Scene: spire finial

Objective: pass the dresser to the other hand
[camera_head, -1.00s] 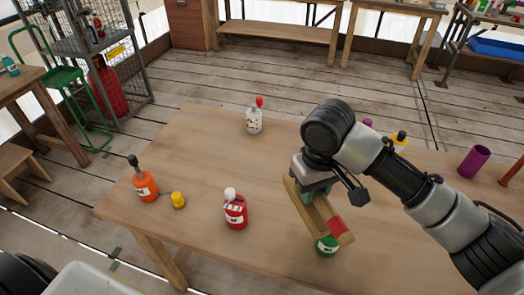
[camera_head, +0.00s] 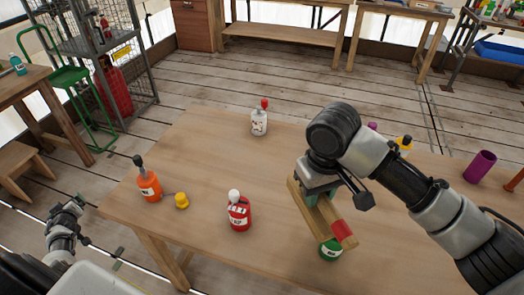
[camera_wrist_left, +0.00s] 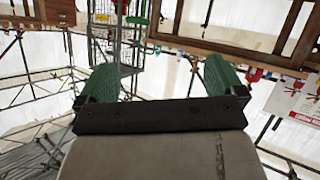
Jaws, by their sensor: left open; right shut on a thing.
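The dresser (camera_head: 324,216), a wooden bar with a red band near its near end, is in my right gripper (camera_head: 312,196), above the right part of the table. The gripper is shut around the bar, partly hidden by my wrist. The bar's near end stands over a green bottle (camera_head: 330,249) and partly hides it. My left gripper (camera_head: 74,206) is at the left edge of the head view, off the table and far from the dresser. In the left wrist view its two green fingers (camera_wrist_left: 163,75) are apart, with nothing between them.
The wooden table (camera_head: 215,165) bears an orange bottle (camera_head: 149,186), a yellow piece (camera_head: 182,201), a red bottle (camera_head: 239,214), a white bottle (camera_head: 258,123) and a purple cylinder (camera_head: 480,166). The table's middle is clear.

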